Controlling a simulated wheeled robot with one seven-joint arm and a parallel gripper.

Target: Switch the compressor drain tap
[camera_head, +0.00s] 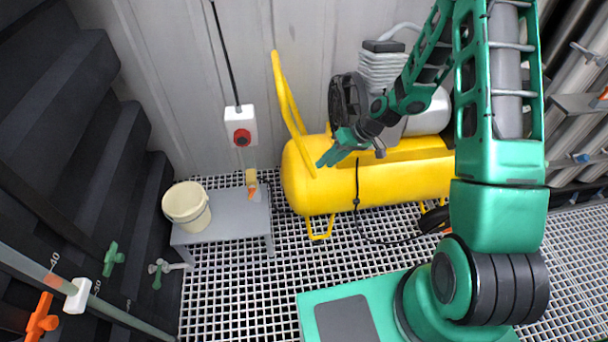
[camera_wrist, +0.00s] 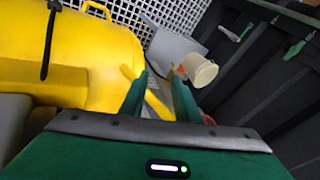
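The yellow compressor (camera_head: 375,185) stands against the back wall; its tank also fills the left of the wrist view (camera_wrist: 95,65). No tap shows clearly on the tank. A small orange tap-like handle (camera_head: 253,190) sits below a pale yellow tube by the grey bench, left of the tank. An orange bit also shows beside the bucket in the wrist view (camera_wrist: 180,69); I cannot tell for certain that this is the drain tap. My gripper (camera_head: 328,160) is in front of the tank's upper left part. In the wrist view its green fingers (camera_wrist: 158,78) are apart with nothing held.
A cream bucket (camera_head: 187,206) stands on the grey bench (camera_head: 225,218). A white box with a red knob (camera_head: 241,126) hangs above. The compressor's yellow handle (camera_head: 286,95) rises near my gripper. Green (camera_head: 113,258) and orange (camera_head: 42,318) handles are at left. Grating floor is open in front.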

